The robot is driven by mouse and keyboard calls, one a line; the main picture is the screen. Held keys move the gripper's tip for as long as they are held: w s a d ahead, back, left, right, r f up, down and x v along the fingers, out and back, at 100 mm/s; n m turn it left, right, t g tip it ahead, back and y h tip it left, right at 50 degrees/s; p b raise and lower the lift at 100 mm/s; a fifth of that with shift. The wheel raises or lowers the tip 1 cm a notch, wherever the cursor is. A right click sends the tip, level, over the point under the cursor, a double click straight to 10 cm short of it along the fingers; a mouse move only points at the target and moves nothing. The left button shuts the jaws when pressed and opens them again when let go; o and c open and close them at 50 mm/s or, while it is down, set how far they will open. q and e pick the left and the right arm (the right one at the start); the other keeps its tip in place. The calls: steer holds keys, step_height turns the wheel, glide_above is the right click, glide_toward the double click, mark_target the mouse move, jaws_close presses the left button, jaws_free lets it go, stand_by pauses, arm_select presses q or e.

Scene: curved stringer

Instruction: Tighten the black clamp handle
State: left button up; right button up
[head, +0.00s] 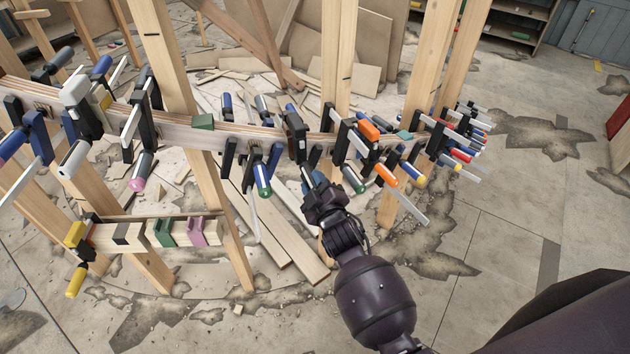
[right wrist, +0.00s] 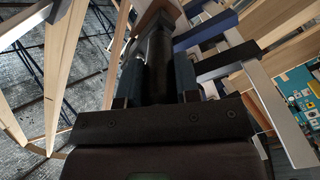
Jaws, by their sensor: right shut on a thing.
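A curved wooden stringer (head: 240,133) runs across the head view, lined with several clamps. A black clamp (head: 296,128) sits on it near the middle, above my right gripper. My right gripper (head: 309,183) reaches up to this clamp from below. In the right wrist view the black clamp handle (right wrist: 158,66) stands upright between the two fingers of my right gripper (right wrist: 158,82), which is shut on it. In the head view the gripper hides most of the handle. My left gripper is not in view.
Clamps with green-tipped handles (head: 262,180) and orange-handled clamps (head: 386,175) stand close on both sides of my right gripper. Wooden posts (head: 338,60) hold up the stringer. A lower beam (head: 130,236) carries small clamps and blocks. Planks and scraps lie on the floor behind.

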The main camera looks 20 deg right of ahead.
steer(key=m+p, duration=0.2)
steer(key=m, duration=0.4)
steer(key=shift+r, duration=0.1)
steer(key=m+p, duration=0.1)
steer(key=m, duration=0.1)
steer(key=shift+m, duration=0.4)
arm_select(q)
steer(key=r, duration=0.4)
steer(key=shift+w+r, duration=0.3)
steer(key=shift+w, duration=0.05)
arm_select(e)
steer(key=shift+m, duration=0.5)
steer(key=o, duration=0.9)
steer(key=shift+c, duration=0.2)
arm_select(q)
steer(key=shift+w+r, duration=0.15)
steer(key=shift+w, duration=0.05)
arm_select(e)
steer(key=shift+o, duration=0.3)
steer(key=shift+a, duration=0.1)
